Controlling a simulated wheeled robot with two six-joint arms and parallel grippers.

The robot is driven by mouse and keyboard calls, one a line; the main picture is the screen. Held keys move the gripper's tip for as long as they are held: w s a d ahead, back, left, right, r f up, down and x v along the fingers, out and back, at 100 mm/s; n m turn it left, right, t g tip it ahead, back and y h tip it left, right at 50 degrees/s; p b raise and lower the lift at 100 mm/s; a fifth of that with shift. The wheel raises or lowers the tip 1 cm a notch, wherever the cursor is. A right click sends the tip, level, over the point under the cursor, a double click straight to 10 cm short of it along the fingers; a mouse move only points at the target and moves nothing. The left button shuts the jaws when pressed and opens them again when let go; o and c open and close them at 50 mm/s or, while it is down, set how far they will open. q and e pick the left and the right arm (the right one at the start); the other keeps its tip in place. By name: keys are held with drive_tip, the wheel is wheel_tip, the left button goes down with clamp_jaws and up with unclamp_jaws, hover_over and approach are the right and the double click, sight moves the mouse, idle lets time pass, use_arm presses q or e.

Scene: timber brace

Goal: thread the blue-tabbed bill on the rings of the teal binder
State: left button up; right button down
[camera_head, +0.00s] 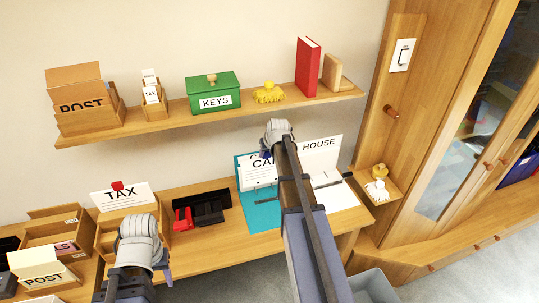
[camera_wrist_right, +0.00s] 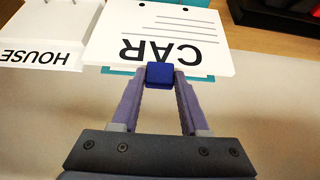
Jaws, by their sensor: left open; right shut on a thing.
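The teal binder (camera_head: 266,213) lies open on the desk, with a white sheet marked CAR (camera_head: 257,178) over it. In the right wrist view the bill marked CAR (camera_wrist_right: 170,40) has punched holes along its far edge and a blue tab (camera_wrist_right: 160,75) at its near edge. My right gripper (camera_wrist_right: 160,78) is shut on the blue tab; in the head view my right gripper (camera_head: 278,150) hides part of the bill. Binder rings are not clearly visible. My left gripper (camera_head: 164,268) is open and empty in front of the TAX tray.
A white HOUSE binder page (camera_head: 322,153) stands just right of the bill. A black tray with a red item (camera_head: 183,218) lies to the left. A TAX card (camera_head: 124,196) and POST boxes stand further left. A shelf (camera_head: 210,108) runs above.

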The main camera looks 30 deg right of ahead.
sight(267, 172)
drive_tip(key=shift+a+r, duration=0.15)
drive_tip(key=shift+r, duration=0.05)
drive_tip(key=shift+f, duration=0.15)
wheel_tip(267, 172, down, 10)
drive_tip(key=b, duration=0.9)
drive_tip(key=shift+r, duration=0.25)
drive_tip(key=shift+f+b, duration=0.15)
drive_tip(key=shift+b, duration=0.3)
drive_tip(key=shift+w+d, duration=0.2)
drive_tip(key=shift+w, duration=0.6)
drive_tip(key=shift+w+d, duration=0.2)
drive_tip(key=shift+w, duration=0.65)
drive_tip(key=shift+w+d, duration=0.2)
drive_tip(key=shift+w, duration=0.6)
idle(2.1)
unclamp_jaws()
idle(0.6)
